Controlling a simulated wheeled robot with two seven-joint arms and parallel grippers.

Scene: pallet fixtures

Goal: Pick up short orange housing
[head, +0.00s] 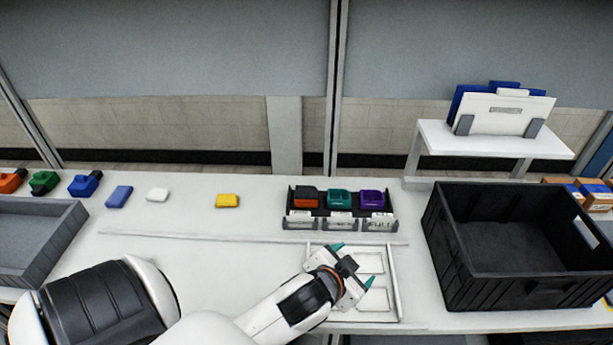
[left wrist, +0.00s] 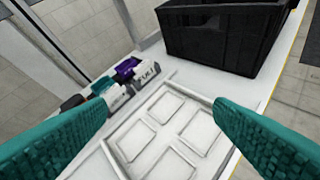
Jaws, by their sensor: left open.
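A short orange housing (head: 306,197) with dark sides sits in the left slot of a black rack (head: 287,209), beside a teal housing (head: 340,198) and a purple housing (head: 371,198). Another orange part (head: 11,181) lies at the far left of the table. My left gripper (head: 353,264) is open and empty over the white fixture tray (head: 397,290), in front of the rack and to its right. In the left wrist view, its teal fingers stand wide apart (left wrist: 160,108), and the left finger hides part of the rack. My right gripper is not in view.
A large black crate (head: 455,262) stands on the right. Green (head: 44,182), blue (head: 85,184), white (head: 157,194) and yellow (head: 228,201) parts line the back left. A grey tray (head: 62,243) is at the left edge. A raised white shelf (head: 490,143) stands behind the crate.

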